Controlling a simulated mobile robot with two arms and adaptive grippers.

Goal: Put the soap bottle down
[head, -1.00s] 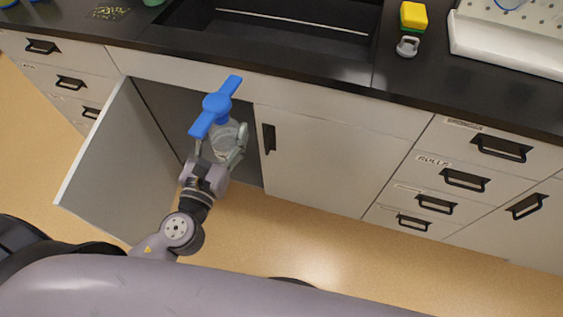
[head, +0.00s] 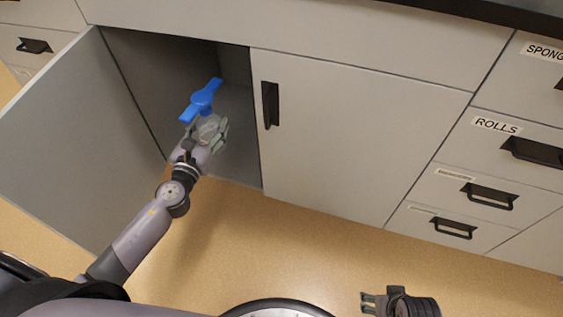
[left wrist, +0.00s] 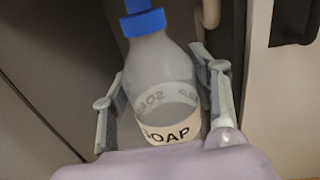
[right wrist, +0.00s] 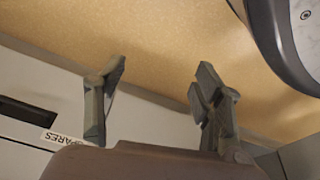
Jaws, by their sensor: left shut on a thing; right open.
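The soap bottle (head: 208,128) is clear with a blue pump top, and it is in the opening of the cabinet (head: 234,108) under the counter. In the left wrist view the bottle (left wrist: 163,85) shows a white SOAP label and a blue collar. My left gripper (head: 207,137) is shut on its body, with one finger on each side (left wrist: 165,95). The bottle's base is hidden by the gripper, so I cannot tell if it touches the cabinet floor. My right gripper (head: 366,302) is open and empty, low over the floor; its spread fingers show in the right wrist view (right wrist: 155,90).
The open cabinet door (head: 85,135) stands to the left of my left arm. A closed door (head: 350,130) with a black handle is to the right. Labelled drawers (head: 490,150) are further right. The tan floor (head: 250,230) in front is clear.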

